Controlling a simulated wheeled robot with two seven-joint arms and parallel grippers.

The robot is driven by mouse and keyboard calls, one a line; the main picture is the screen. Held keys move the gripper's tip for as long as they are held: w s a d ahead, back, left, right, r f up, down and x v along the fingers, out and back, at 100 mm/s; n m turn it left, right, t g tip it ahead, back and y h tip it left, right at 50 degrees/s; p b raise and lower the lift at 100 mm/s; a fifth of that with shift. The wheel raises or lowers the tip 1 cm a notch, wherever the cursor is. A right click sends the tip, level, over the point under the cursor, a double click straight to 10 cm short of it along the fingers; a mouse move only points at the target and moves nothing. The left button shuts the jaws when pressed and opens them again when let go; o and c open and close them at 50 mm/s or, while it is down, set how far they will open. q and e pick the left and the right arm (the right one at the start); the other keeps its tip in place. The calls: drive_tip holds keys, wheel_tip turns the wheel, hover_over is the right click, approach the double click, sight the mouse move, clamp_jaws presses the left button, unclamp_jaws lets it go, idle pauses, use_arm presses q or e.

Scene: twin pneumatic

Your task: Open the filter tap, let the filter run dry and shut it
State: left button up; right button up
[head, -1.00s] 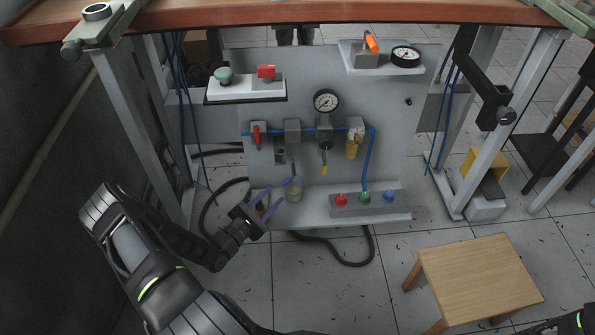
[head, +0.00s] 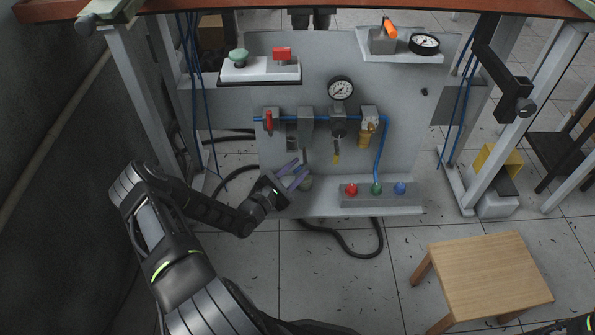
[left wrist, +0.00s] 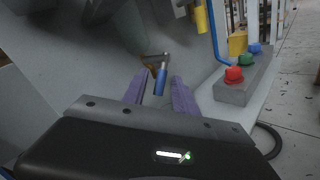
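The filter tap's blue handle (left wrist: 161,80) hangs from a small metal fitting in the left wrist view. It appears between the two purple fingers of my left gripper (left wrist: 160,88), which is open; I see no clear contact. In the head view, my left gripper (head: 297,174) is low in front of the panel, below the filter unit (head: 306,122), and hides the tap. A small jar (head: 305,184) stands on the lower shelf, partly hidden behind the fingers. I cannot tell whether the tap is open or any liquid runs.
A red lever (head: 268,122), a gauge (head: 341,89) and a yellow-bottomed unit (head: 366,137) sit along the blue line. A button box (head: 350,190) is right of the gripper. A wooden stool (head: 490,275) stands at right; a black hose (head: 345,245) lies below.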

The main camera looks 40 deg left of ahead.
use_arm(q)
drive_tip(key=shift+w, duration=0.2)
drive_tip(key=shift+c, duration=0.2)
clamp_jaws()
